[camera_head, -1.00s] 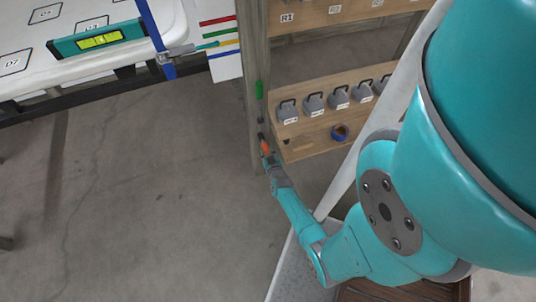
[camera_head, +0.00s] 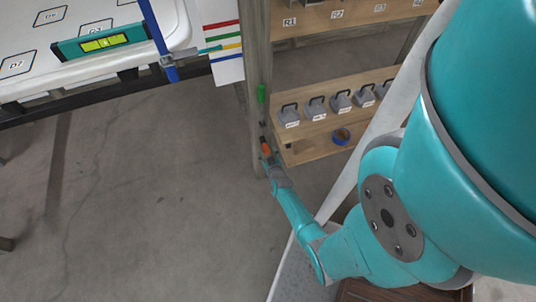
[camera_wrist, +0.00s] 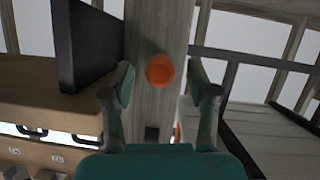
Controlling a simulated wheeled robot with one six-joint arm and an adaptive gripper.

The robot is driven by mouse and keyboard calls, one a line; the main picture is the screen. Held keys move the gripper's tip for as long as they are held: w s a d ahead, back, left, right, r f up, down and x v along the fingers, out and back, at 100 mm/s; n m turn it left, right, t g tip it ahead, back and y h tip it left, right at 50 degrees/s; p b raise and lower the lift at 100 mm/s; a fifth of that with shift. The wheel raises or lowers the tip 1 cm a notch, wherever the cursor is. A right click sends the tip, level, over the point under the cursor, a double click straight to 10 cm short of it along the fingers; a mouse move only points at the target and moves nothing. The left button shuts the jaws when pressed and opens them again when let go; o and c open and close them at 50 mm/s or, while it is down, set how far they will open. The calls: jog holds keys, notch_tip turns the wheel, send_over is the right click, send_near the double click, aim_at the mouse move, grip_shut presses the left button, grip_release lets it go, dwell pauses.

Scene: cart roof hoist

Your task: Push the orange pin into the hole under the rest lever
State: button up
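The orange pin (camera_head: 267,147) is at the wooden post (camera_head: 257,60), low on it. In the wrist view the pin (camera_wrist: 160,70) shows as a round orange end against the post's face. My gripper (camera_wrist: 161,82) is open, with one finger on each side of the pin and a visible gap on both sides. In the head view my gripper (camera_head: 266,162) is just below the pin. A green part (camera_head: 261,93) and a small dark part (camera_head: 262,125) sit on the post above the pin. I cannot tell which is the rest lever. The hole is not visible.
A white table (camera_head: 30,85) with a teal spirit level (camera_head: 103,41) is at upper left. The floor (camera_head: 150,190) left of the post is clear.

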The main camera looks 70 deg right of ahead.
jog(key=shift+s, duration=0.1)
jog(key=v, duration=1.2)
dwell(0.5)
